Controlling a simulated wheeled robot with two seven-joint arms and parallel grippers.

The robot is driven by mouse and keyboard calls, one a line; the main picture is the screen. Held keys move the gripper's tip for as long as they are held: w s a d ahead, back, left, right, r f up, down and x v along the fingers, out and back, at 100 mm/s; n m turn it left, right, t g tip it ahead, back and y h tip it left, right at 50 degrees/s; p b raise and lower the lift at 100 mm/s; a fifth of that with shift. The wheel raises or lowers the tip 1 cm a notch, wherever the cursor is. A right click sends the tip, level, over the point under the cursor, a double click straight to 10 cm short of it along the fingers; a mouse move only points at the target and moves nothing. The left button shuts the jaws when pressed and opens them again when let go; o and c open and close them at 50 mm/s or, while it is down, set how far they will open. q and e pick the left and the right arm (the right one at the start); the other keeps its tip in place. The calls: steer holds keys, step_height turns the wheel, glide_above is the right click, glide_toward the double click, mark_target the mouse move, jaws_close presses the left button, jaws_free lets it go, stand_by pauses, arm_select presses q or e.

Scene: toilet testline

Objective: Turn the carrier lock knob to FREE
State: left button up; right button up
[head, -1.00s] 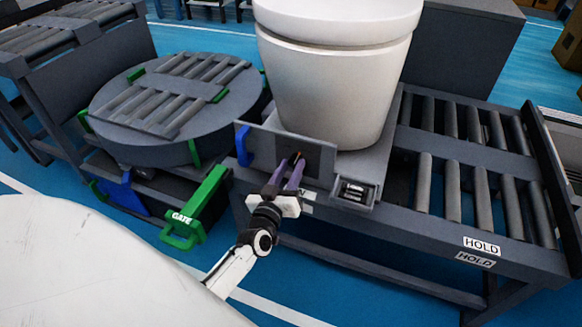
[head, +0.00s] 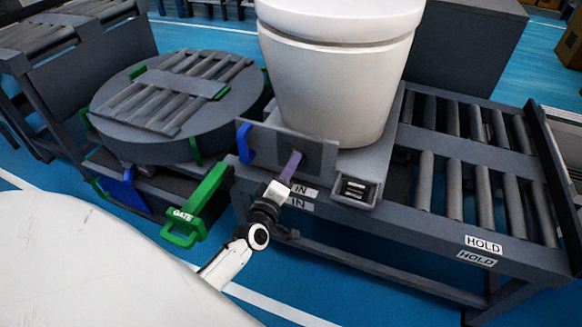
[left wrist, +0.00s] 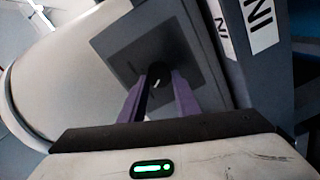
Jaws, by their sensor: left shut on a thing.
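The carrier lock knob (left wrist: 158,70) is small and dark, with a pale mark, on a dark square plate (left wrist: 181,52) in the left wrist view. The plate is on an upright grey panel (head: 322,158) in front of the white toilet (head: 335,80). My left gripper (head: 295,157) reaches the plate with its purple fingers, which hide the knob in the head view. In the left wrist view, my left gripper (left wrist: 157,82) is shut on the knob, one finger on each side. I cannot read any FREE marking. My right gripper is not in view.
A green GATE handle (head: 196,205) sticks out left of my left arm, and a blue handle (head: 244,145) is at the panel's left edge. A round turntable (head: 180,95) is at left. A roller conveyor marked HOLD (head: 482,243) runs right. A small box (head: 355,189) is right of the plate.

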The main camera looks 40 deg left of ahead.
arm_select(q)
steer(key=shift+n, duration=0.6)
steer(key=o, duration=1)
steer(key=shift+o, duration=0.2)
steer(key=p+v, duration=0.1)
steer(key=v, duration=0.9)
steer(key=shift+s, duration=0.15)
